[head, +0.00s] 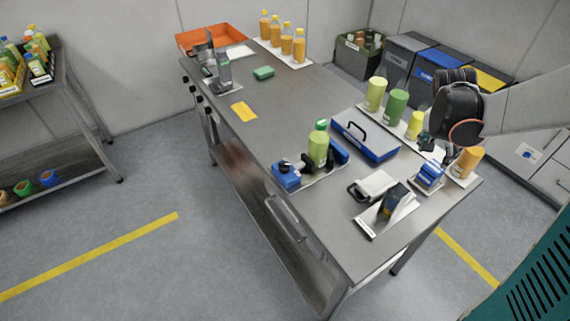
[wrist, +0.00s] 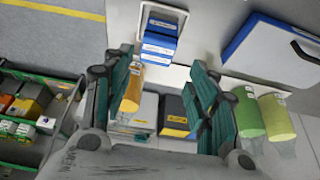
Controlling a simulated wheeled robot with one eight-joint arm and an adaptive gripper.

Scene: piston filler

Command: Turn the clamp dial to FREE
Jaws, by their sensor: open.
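The clamp is a blue fixture (head: 286,178) on the steel bench, with a green bottle (head: 318,150) standing between its blue parts. A dark knob (head: 284,166) sits on the left blue block and looks like the dial. Its marking is too small to read. My gripper (head: 430,146) is at the right of the bench, above the row of cylinders and well apart from the clamp. In the wrist view my gripper (wrist: 165,98) has its teal fingers spread wide with nothing held between them. The clamp does not show in the wrist view.
A blue case (head: 365,138) lies between the clamp and my gripper. An orange cylinder (head: 468,162), green cylinders (head: 395,107) and a blue stack (head: 429,177) stand near my gripper. A white-lidded item (head: 375,186) lies right of the clamp.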

